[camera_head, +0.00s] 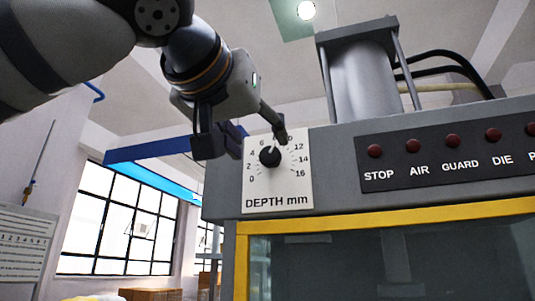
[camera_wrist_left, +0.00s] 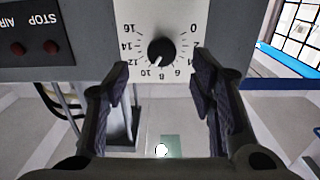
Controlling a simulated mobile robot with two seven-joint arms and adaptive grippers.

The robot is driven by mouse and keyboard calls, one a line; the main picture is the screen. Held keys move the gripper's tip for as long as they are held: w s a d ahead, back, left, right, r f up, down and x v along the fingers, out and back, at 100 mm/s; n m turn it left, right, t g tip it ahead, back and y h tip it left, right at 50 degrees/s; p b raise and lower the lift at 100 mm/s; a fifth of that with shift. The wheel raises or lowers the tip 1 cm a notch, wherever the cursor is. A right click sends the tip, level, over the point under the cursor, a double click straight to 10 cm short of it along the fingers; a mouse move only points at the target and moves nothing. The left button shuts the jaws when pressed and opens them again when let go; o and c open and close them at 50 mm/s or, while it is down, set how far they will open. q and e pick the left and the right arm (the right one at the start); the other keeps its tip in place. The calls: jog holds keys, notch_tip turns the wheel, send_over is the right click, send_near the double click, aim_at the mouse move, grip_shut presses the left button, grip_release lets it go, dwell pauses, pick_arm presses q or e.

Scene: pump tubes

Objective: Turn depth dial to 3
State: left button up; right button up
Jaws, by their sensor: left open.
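The depth dial is a black round knob (camera_head: 270,156) on a white plate (camera_head: 277,202) marked 0 to 16 and "DEPTH mm". In the left wrist view the knob (camera_wrist_left: 161,51) appears upside down, with its white pointer mark near 8, between the 6 and the 10. My left gripper (camera_head: 243,136) is open just in front of the plate, partly covering its top edge in the head view. In the left wrist view its two fingers (camera_wrist_left: 158,82) stand apart on either side of the knob's line, without visibly touching it. My right gripper is out of view.
Right of the dial, a dark panel (camera_head: 440,155) carries several red buttons labelled STOP, AIR, GUARD and DIE. Below is a yellow-framed window (camera_head: 390,216). A grey cylinder (camera_head: 366,82) stands on top of the machine. Open room lies left, towards the windows (camera_head: 120,225).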

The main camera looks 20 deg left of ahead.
aim_at(270, 154)
pick_arm(q)
jog(key=w, duration=0.6)
jog(key=shift+w, duration=0.25)
jog(key=c, duration=1.1)
jog(key=shift+c, duration=0.2)
jog(key=n, duration=0.4)
jog(key=shift+n, duration=0.4)
jog(key=n, duration=0.5)
jog(key=shift+d, duration=0.1)
jog(key=n, duration=0.5)
jog(key=shift+r+n, duration=0.1)
jog(key=shift+n, duration=2.9)
